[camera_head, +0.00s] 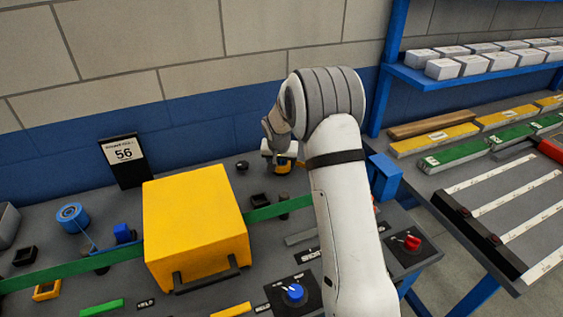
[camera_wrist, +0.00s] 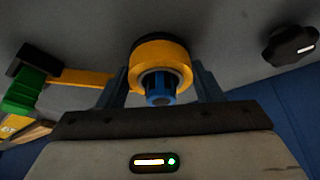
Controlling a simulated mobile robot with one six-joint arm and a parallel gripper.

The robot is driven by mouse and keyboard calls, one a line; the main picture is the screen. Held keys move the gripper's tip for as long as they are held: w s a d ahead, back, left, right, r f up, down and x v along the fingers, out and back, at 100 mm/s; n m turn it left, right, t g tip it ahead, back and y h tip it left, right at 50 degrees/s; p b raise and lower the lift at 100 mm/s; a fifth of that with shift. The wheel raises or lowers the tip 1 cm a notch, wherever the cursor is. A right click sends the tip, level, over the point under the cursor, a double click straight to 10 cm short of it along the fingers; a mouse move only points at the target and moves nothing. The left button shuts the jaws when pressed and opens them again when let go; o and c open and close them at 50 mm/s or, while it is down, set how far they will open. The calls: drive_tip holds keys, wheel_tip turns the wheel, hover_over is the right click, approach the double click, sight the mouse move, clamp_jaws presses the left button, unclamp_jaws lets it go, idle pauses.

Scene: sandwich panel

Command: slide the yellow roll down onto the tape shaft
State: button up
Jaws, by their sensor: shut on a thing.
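The yellow roll (camera_wrist: 160,51) sits between the two fingers of my gripper (camera_wrist: 161,76), which is shut on it. A blue shaft (camera_wrist: 157,99) shows its end through the roll's centre, so the roll is around the shaft. A dark round disc shows behind the roll; whether the roll touches it I cannot tell. In the camera_head view the roll (camera_head: 284,165) is a small yellow patch under my gripper (camera_head: 277,153), near the back of the bench, and my arm hides part of that area.
A large yellow box (camera_head: 197,222) with a dark handle stands left of my arm. A green strip (camera_head: 75,269) runs along the bench. A black knob (camera_wrist: 291,46) is near the roll.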

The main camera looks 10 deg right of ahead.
drive_tip(key=o, duration=1.1)
drive_tip(key=shift+r, duration=0.1)
wheel_tip(320, 180, up, 9)
drive_tip(key=p, duration=0.4)
drive_tip(key=shift+r, duration=0.2)
